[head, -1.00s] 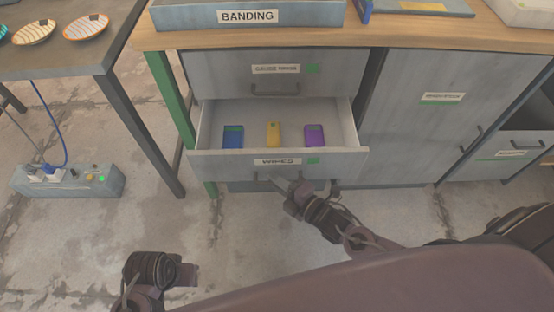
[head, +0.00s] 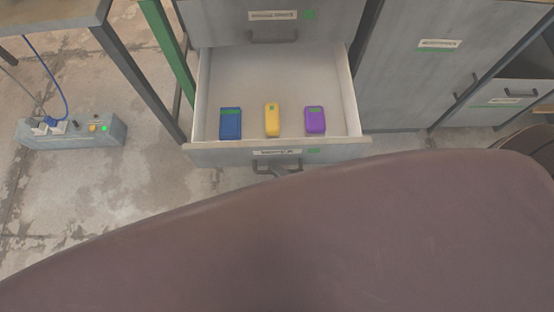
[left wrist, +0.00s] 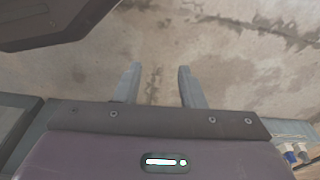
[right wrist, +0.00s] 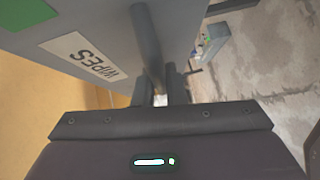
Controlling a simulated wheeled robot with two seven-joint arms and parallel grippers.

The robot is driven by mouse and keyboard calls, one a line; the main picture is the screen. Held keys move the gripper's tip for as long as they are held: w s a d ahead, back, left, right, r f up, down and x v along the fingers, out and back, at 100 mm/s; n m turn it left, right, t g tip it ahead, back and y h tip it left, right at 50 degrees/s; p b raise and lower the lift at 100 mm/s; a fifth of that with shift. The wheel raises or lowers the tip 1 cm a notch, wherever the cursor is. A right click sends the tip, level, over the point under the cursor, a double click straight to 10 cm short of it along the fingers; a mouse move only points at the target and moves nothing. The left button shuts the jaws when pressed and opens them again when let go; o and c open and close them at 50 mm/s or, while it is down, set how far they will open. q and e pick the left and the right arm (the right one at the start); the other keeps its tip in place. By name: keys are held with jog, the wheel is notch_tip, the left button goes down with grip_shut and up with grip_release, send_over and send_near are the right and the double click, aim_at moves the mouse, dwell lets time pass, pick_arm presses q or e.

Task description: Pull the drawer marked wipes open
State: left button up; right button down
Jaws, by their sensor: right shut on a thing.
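The wipes drawer (head: 230,155) stands pulled well out of the cabinet in the head view, its inside showing. A blue packet (head: 230,123), a yellow packet (head: 272,120) and a purple packet (head: 315,120) lie in it near the front. Its label reads WIPES in the right wrist view (right wrist: 83,55). My right gripper (right wrist: 164,88) is shut on the drawer's bar handle (right wrist: 148,45); in the head view my body hides most of that arm. My left gripper (left wrist: 157,75) is open and empty above the bare floor, out of the head view.
A closed drawer (head: 320,25) sits above the wipes drawer. A cabinet door (head: 415,85) and a partly open drawer (head: 505,105) are to the right. A power strip (head: 75,133) with cables lies on the floor at left, by a table leg (head: 145,85).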

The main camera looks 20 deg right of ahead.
jog(key=c, duration=1.8)
grip_release()
jog(key=shift+o, duration=0.2)
